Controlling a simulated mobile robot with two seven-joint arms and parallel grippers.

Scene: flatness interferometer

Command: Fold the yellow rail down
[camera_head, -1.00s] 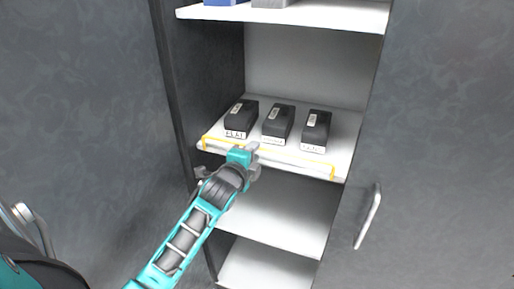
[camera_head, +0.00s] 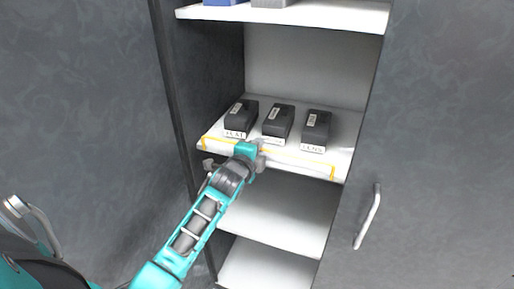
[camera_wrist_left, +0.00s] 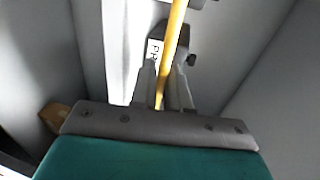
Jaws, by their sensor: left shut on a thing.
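The yellow rail (camera_head: 333,172) is a thin bar along the front edge of the middle shelf (camera_head: 345,150), with a short bent leg at each end. It stands at about the height of the shelf top. My left gripper (camera_head: 259,151) is at the middle part of the rail, in front of the shelf edge, and covers a piece of it. In the left wrist view the rail (camera_wrist_left: 174,45) runs between the two fingers of my left gripper (camera_wrist_left: 165,85), which are shut on it. My right gripper is not in view.
Three black labelled boxes, left (camera_head: 241,116), middle (camera_head: 278,122) and right (camera_head: 315,130), stand on the shelf behind the rail. A lower shelf (camera_head: 280,215) is empty. A cabinet door with a grey handle (camera_head: 368,216) is at the right.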

